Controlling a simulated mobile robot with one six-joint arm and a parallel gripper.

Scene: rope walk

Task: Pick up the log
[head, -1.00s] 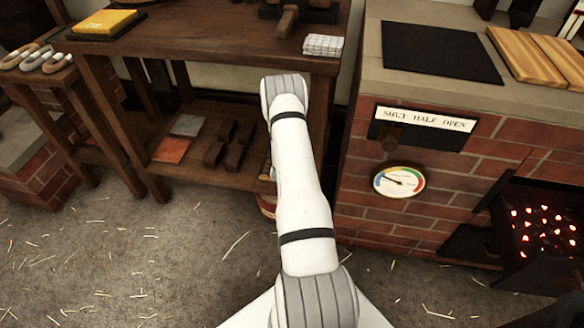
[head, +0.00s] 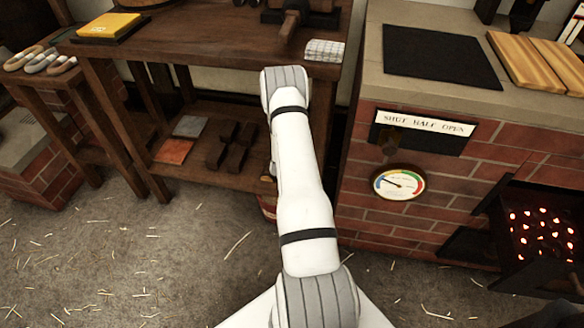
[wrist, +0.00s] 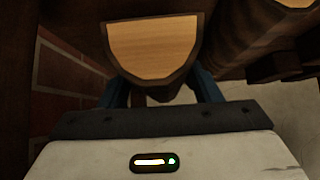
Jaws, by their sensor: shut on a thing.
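The log (wrist: 152,45) shows in the wrist view as a pale, rounded cut end with a dark bark rim, close in front of my gripper. My gripper (wrist: 162,92) is shut on the log, one blue finger at each side of its lower part. The log's far length is hidden behind its cut end. In the head view my white arm reaches toward the gap between the wooden bench and the brick forge, and hides the gripper and most of what is there.
A second log (wrist: 295,3) lies close at the right in the wrist view. The brick forge (head: 420,222) with its gauge (head: 398,183) stands right of my arm. The wooden bench (head: 200,45) and its lower shelf (head: 212,179) are at the left. The straw-strewn floor is open.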

